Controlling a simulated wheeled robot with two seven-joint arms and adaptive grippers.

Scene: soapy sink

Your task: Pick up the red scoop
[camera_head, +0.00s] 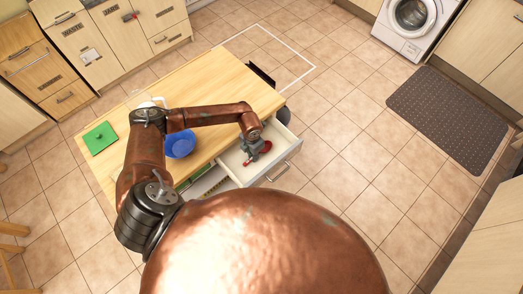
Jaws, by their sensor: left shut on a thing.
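The red scoop (264,147) is in the open white drawer (233,159) at the front right of the wooden table. My left gripper (255,157) reaches down into the drawer and is shut on the scoop. Part of the scoop is hidden behind the gripper. I cannot tell whether the scoop still touches the drawer floor. My right gripper is out of view.
A blue bowl (180,145) and a green item (100,138) are on the wooden table (205,88). A lower, partly hidden open drawer (205,184) is beside the white one. The tiled floor to the right is clear up to a dark mat (447,112).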

